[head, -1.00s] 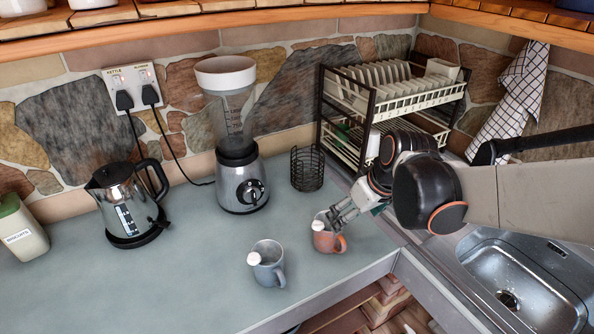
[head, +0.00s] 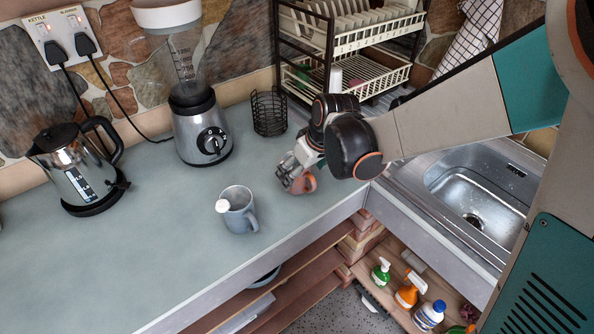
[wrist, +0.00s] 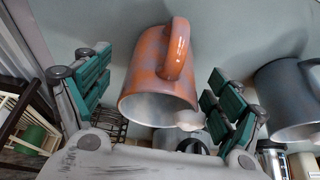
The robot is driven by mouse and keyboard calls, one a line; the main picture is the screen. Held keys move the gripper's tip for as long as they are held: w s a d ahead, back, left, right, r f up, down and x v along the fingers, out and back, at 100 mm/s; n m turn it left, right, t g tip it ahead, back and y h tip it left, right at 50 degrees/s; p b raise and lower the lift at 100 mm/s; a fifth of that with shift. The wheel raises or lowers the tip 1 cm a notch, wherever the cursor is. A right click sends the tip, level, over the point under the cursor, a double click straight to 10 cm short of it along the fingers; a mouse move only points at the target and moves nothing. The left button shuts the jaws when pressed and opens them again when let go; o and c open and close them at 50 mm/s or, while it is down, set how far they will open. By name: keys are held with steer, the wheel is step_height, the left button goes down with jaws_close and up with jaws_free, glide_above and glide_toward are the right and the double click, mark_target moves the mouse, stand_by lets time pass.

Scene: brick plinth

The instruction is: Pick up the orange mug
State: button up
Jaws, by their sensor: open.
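The orange mug (head: 303,183) stands on the counter near its front edge, mostly hidden behind my gripper in the head view. In the wrist view the orange mug (wrist: 165,75) lies between my two spread fingers, its handle toward the camera and its mouth toward the palm. My gripper (head: 290,178) is open at the mug; in the wrist view the open gripper (wrist: 158,88) has a green-padded finger on each side, with gaps to the mug. I cannot tell whether anything touches.
A grey-blue mug (head: 238,212) stands left of the orange one and also shows in the wrist view (wrist: 288,98). A black wire holder (head: 269,113) and a dish rack (head: 345,50) stand behind. The sink (head: 480,190) is right.

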steer(key=b+x, duration=0.1)
steer(key=x, duration=0.2)
steer(key=shift+a+f, duration=0.1)
steer(key=shift+f, duration=0.1)
steer(key=shift+r, duration=0.1)
steer(key=c, duration=1.4)
